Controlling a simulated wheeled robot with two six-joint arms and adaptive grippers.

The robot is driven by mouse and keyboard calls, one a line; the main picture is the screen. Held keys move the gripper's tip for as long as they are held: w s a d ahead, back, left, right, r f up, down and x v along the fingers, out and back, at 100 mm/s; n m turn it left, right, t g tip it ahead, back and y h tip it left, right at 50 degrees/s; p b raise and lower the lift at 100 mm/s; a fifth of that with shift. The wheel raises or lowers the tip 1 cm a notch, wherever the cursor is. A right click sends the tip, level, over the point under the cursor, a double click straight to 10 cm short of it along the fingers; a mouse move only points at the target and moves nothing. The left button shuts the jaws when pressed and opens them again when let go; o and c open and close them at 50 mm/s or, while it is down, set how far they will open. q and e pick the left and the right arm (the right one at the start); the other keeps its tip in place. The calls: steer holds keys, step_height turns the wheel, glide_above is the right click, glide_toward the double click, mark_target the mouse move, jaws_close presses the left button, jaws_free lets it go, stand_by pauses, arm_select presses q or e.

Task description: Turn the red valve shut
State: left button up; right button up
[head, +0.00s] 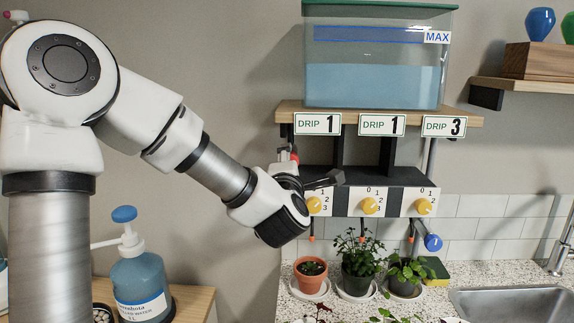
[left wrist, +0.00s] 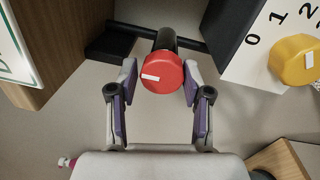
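The red valve (left wrist: 163,73) is a round red knob with a white mark on its face, on the end of a dark pipe in the left wrist view. The mark lies nearly level, left of the knob's middle. My left gripper (left wrist: 161,84) has its fingers apart, one on each side of the knob, with narrow gaps that look clear of it. In the head view a bit of the red valve (head: 294,157) shows above my left gripper (head: 318,181), left of the dial panel; the rest is hidden. My right gripper is in neither view.
Yellow dials (head: 370,206) numbered 0 to 3 sit close right of the valve. A water tank (head: 375,85) stands on the shelf (head: 466,118) above. Potted plants (head: 360,268) stand below on the counter. A blue pump bottle (head: 140,280) is at lower left.

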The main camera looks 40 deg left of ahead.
arm_select(q)
steer(key=shift+o, duration=0.6)
steer(key=shift+w+d, duration=0.1)
